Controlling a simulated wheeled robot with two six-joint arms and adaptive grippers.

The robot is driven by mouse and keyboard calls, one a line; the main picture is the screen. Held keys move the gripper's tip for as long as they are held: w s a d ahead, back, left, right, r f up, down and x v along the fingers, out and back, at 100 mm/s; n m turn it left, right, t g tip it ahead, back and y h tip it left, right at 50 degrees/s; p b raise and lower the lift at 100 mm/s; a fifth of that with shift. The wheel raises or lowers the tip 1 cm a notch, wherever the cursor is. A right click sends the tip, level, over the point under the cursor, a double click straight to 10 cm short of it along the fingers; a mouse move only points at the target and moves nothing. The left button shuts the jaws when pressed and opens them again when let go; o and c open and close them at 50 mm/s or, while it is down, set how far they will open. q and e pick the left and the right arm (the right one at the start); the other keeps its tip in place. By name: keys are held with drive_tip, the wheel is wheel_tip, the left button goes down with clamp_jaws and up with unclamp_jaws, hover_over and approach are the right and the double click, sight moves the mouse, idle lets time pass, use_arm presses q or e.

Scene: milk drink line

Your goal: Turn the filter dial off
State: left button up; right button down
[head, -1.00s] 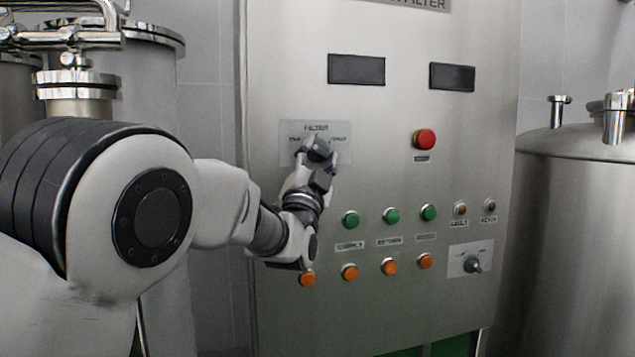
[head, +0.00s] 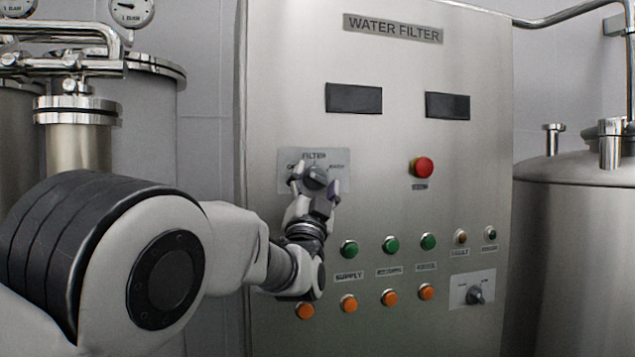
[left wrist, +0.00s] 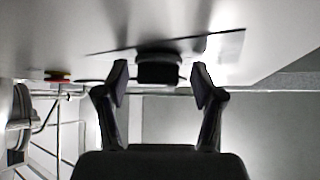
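The filter dial (head: 316,176) is a dark knob on a light plate (head: 341,160) marked FILTER, at the upper left of the steel panel. In the left wrist view the dial (left wrist: 158,68) stands out from the panel surface, between and just beyond the fingertips. My left gripper (head: 314,184) is at the dial, and it also shows in the left wrist view (left wrist: 160,82). Its fingers are spread, with a gap on either side of the knob. The gripper partly covers the plate's lower part. My right gripper is not in view.
A red emergency button (head: 422,168) is right of the dial. Green buttons (head: 391,244) and orange buttons (head: 389,297) sit in rows below. A second dial (head: 475,295) is at lower right. Steel tanks (head: 570,230) flank the panel.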

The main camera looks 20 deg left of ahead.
use_arm(q)
drive_tip(key=shift+s+d+f, duration=0.2)
drive_tip(key=shift+s, duration=0.05)
drive_tip(key=v, duration=1.1)
drive_tip(key=shift+s, duration=0.15)
drive_tip(key=shift+a+f, duration=0.1)
drive_tip(key=shift+f, duration=0.05)
